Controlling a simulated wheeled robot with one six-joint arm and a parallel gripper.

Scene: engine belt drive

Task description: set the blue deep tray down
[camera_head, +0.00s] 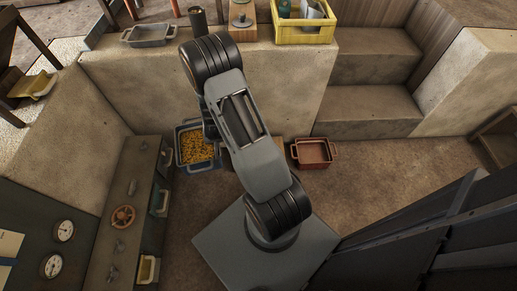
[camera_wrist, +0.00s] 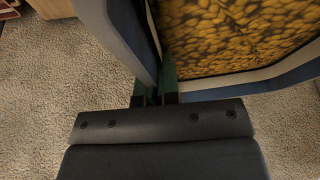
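The blue deep tray (camera_head: 178,150) is full of small yellow pieces (camera_head: 197,150). In the head view it is left of my arm, by the concrete ledge, and my arm covers its right side. In the wrist view its blue wall (camera_wrist: 122,38) and the yellow contents (camera_wrist: 235,35) fill the upper right. My gripper (camera_wrist: 154,88) has its green-tipped fingers on either side of the tray's wall, close together and apparently clamped on it. The tray looks level. Whether its bottom touches the floor is not clear.
A reddish-brown tray (camera_head: 313,153) stands on the floor right of my arm. A workbench with a handwheel (camera_head: 123,217) is at the left. A grey tray (camera_head: 149,35) and a yellow crate (camera_head: 303,31) stand on the ledge. Steps (camera_head: 368,105) rise at the back right.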

